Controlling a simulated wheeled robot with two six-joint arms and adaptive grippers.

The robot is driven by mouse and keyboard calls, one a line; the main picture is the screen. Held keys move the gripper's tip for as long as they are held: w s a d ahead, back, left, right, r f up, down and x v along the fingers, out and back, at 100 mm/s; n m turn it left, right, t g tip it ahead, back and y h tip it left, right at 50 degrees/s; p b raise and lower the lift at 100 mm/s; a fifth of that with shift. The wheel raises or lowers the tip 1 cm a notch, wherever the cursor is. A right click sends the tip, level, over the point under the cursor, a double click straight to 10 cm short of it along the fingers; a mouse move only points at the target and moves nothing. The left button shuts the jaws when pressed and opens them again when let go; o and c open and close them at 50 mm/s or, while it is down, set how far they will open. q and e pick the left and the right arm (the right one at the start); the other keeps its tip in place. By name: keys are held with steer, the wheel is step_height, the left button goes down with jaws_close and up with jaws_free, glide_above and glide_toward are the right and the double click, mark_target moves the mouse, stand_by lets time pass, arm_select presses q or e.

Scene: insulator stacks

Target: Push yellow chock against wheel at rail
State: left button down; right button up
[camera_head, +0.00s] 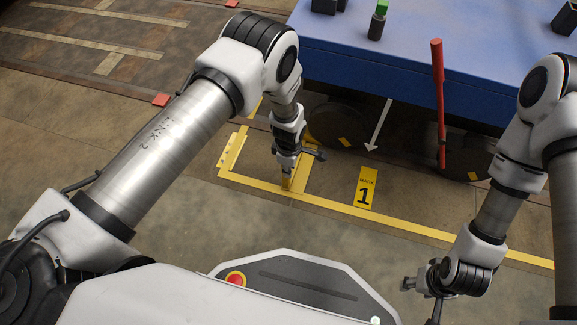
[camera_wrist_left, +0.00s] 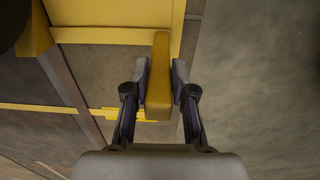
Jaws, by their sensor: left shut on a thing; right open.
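My left gripper (camera_head: 287,172) points down at the floor in the head view. Its fingers are shut on the yellow chock (camera_head: 286,184), which is mostly hidden there. In the left wrist view the chock (camera_wrist_left: 158,85) shows as a yellow bar between the two fingertips (camera_wrist_left: 159,88). The dark wheel (camera_head: 335,124) under the blue wagon is to the right of and beyond the gripper. I cannot tell whether the chock touches the wheel. My right gripper (camera_head: 424,284) is open and empty at the lower right, away from the chock.
The blue wagon (camera_head: 400,62) fills the upper right. A red lever (camera_head: 438,100) stands at its side, with a second wheel (camera_head: 467,157) below. Yellow floor lines (camera_head: 420,226) and a plate marked 1 (camera_head: 364,187) lie in front.

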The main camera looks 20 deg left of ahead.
arm_select(q)
steer(key=shift+d+b, duration=0.3)
steer(key=shift+d, duration=0.3)
steer(key=c, duration=0.9)
jaws_free()
step_height(320, 180, up, 20)
steer(key=p, duration=0.7)
steer(key=shift+s+p, duration=0.15)
steer(key=shift+p, duration=0.2)
